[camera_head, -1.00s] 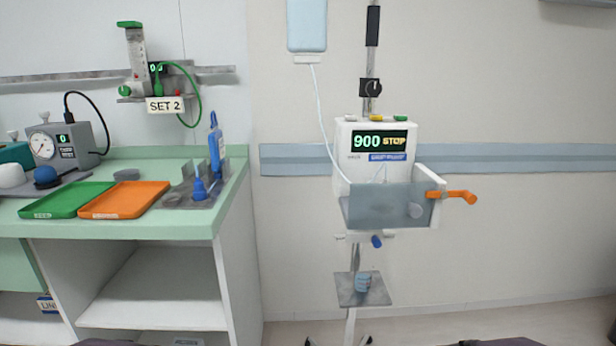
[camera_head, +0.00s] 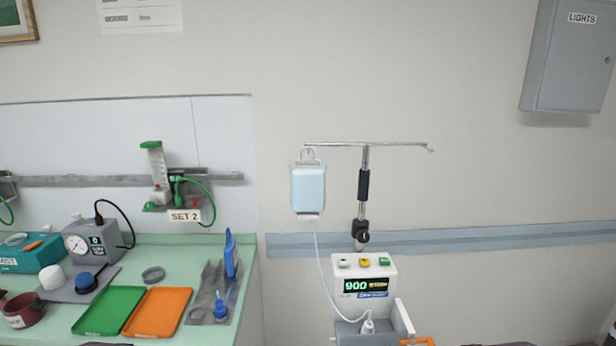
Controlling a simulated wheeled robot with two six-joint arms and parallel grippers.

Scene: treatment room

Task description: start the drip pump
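The drip pump (camera_head: 350,272) is a white box on a pole at the lower middle right. Its screen (camera_head: 369,286) reads 900 with a yellow word beside it, too small to read surely. Three buttons sit on its top: white (camera_head: 344,263), yellow (camera_head: 364,262) and green (camera_head: 384,261). A tray-like door (camera_head: 404,318) hangs at its front, with a white piece (camera_head: 367,327) and an orange handle (camera_head: 418,341) cut by the frame's bottom edge. A pale blue drip bag (camera_head: 308,189) hangs from the pole, its tube running down to the pump.
The green counter (camera_head: 170,262) at left holds a green tray (camera_head: 112,312), an orange tray (camera_head: 160,313), a grey gauge box (camera_head: 88,243) and blue tools (camera_head: 231,255). A flow meter marked SET 2 (camera_head: 160,180) hangs on the rail. A grey LIGHTS box (camera_head: 568,60) is on the wall.

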